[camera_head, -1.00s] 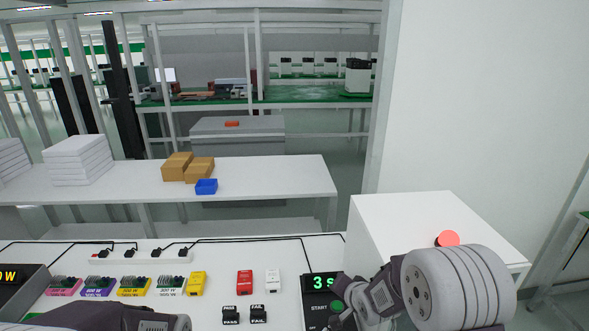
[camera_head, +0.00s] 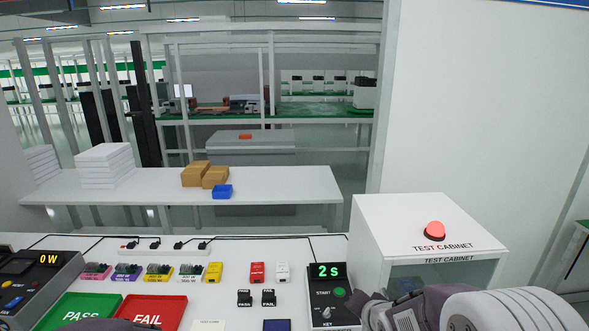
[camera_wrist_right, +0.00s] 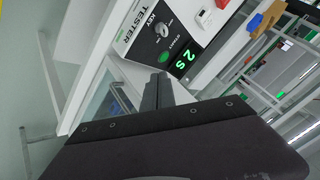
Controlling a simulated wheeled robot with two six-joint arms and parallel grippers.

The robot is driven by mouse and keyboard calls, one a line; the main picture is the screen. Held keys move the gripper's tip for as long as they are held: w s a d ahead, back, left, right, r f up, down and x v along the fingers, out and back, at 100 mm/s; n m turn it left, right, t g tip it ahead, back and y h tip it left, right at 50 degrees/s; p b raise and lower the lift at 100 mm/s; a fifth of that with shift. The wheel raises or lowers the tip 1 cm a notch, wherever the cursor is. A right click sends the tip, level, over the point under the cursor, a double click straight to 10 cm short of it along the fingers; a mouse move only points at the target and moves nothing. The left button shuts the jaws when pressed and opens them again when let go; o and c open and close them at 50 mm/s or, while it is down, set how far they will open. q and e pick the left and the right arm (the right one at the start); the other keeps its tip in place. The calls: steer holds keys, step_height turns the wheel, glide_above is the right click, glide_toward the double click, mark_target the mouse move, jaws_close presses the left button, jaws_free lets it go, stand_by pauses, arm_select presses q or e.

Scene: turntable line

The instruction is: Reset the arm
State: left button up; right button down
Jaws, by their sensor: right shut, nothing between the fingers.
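My right arm (camera_head: 465,309) lies low at the lower right of the head view, in front of the test cabinet. Its gripper (camera_wrist_right: 156,90) shows in the right wrist view with the fingers together and nothing between them. Beyond the fingers is the black tester (camera_head: 329,294), with a lit green "2 s" display, a green START button and a KEY knob. No contact between the fingers and the tester is clear. Only a dark piece of my left arm (camera_head: 105,325) shows at the bottom edge; its gripper is out of view.
The white test cabinet (camera_head: 425,228) with a red dome button stands right of the tester. Green PASS (camera_head: 84,312) and red FAIL (camera_head: 158,311) trays lie at front left. A meter (camera_head: 38,277) reads 0 W. Colored modules line the white bench.

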arm_select(q)
steer(key=shift+s+r, duration=0.1)
steer(key=shift+s, duration=0.15)
arm_select(e)
steer(key=s+f+n+g, duration=0.2)
steer(key=s+n+g, duration=0.1)
steer(key=s, duration=0.8)
steer(key=s+d+f+n+g, duration=0.1)
steer(key=s+f+n+g, duration=0.2)
steer(key=s, duration=0.8)
steer(key=shift+d+f+n+g+h, duration=0.2)
steer(key=shift+f+n+g+h, duration=0.15)
steer(key=shift+n+g, duration=0.55)
